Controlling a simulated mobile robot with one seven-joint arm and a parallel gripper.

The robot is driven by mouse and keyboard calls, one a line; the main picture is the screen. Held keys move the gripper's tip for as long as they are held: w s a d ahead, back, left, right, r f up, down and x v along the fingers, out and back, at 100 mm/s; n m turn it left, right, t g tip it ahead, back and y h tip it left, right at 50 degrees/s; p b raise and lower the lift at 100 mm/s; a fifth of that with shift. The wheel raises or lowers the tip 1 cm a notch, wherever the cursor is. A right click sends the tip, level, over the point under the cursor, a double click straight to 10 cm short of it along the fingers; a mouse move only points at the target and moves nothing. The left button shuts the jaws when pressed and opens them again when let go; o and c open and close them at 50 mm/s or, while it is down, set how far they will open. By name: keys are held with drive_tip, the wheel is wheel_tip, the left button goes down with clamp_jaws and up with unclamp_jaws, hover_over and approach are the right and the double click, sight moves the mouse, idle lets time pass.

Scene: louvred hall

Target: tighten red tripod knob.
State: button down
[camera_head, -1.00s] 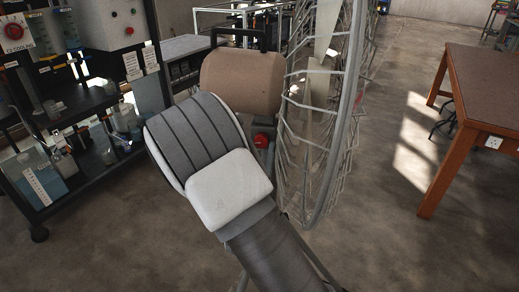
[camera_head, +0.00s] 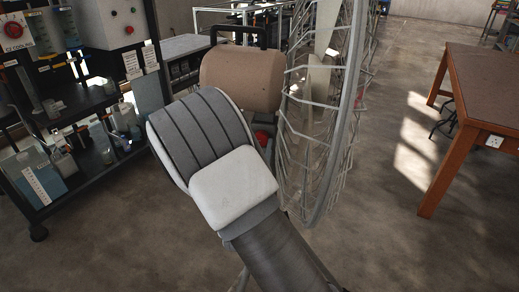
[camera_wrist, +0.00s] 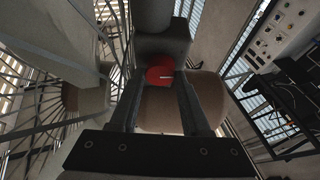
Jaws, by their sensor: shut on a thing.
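The red tripod knob (camera_wrist: 160,75) is in the upper middle of the wrist view, with a small pale mark on its face. My gripper (camera_wrist: 158,82) has its two dark fingers on either side of the knob and is shut on it. In the head view only a bit of the red knob (camera_head: 262,138) shows, below the tan motor housing (camera_head: 242,78) of a large caged fan (camera_head: 322,125). My arm covers the gripper and most of the knob there. The tripod is mostly hidden.
The fan's wire cage stands close on the right of my arm. A black shelf cart (camera_head: 90,140) with bottles and glassware is at the left. A wooden table (camera_head: 480,90) is at the right. Bare floor lies between the fan and the table.

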drive_tip(key=m+g+h+b, duration=0.1)
drive_tip(key=m+g+b, duration=0.1)
drive_tip(key=m, duration=0.5)
drive_tip(key=m+g+h+b, duration=0.2)
drive_tip(key=m+b, duration=0.3)
drive_tip(key=m, duration=0.3)
drive_tip(key=a+r+m+g+h+b, duration=0.1)
drive_tip(key=m+g+b, duration=0.2)
drive_tip(key=m, duration=0.5)
drive_tip(key=shift+w+g+h+b, duration=0.1)
drive_tip(key=shift+g+h+b, duration=0.3)
drive_tip(key=shift+m, duration=0.4)
drive_tip(key=c, duration=0.7)
unclamp_jaws()
drive_tip(key=shift+o, duration=0.2)
